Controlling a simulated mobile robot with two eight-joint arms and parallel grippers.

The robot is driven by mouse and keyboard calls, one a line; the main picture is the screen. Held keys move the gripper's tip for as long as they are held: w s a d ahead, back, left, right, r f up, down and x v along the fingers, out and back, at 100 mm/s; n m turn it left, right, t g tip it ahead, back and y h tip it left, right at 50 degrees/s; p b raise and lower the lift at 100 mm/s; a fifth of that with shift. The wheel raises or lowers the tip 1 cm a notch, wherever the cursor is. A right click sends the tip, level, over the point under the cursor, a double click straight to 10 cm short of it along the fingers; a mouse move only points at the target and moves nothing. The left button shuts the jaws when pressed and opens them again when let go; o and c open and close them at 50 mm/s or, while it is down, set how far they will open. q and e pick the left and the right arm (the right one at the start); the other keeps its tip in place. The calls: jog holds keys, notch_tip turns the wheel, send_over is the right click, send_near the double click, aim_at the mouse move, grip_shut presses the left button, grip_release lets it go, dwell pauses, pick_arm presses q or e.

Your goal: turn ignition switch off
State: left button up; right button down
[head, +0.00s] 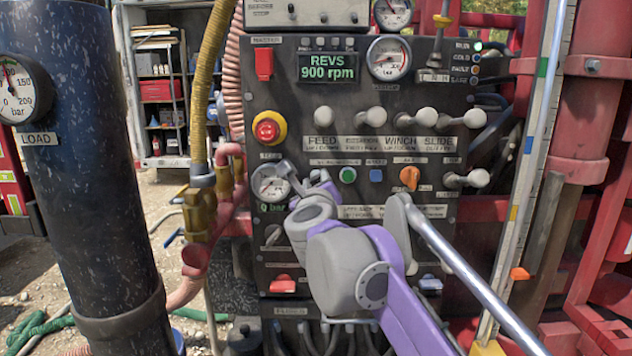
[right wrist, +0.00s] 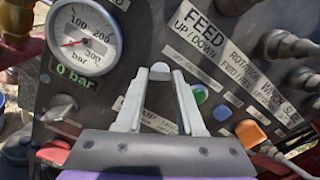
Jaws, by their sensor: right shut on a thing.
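My right gripper (head: 318,177) reaches up to the dark control panel (head: 320,125), between the 0 bar gauge and the green button. In the right wrist view its two pale fingers (right wrist: 160,76) close together at the panel. They are shut on a small light-grey piece (right wrist: 160,70), which I take to be the ignition switch. The fingers hide most of it, so its position cannot be told. Labels beside it are too small or blurred to read surely. My left gripper is not in view.
A small gauge (head: 270,184) is left of my gripper. A green button (head: 348,175), blue button (head: 376,175) and orange knob (head: 409,178) are to the right. A red emergency button (head: 267,130) and grey levers (head: 424,116) are above. The display (head: 327,67) reads 900 rpm.

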jog(key=shift+n, duration=0.4)
jog(key=shift+r+n+p, duration=0.1)
jog(key=shift+n+p, duration=0.25)
jog(key=shift+n, duration=0.55)
jog(key=n, duration=0.2)
jog(key=shift+n, duration=0.4)
jog(key=n, duration=0.3)
jog(key=shift+n, duration=1.7)
jog(key=c, duration=0.5)
grip_release()
jog(key=shift+c, duration=0.2)
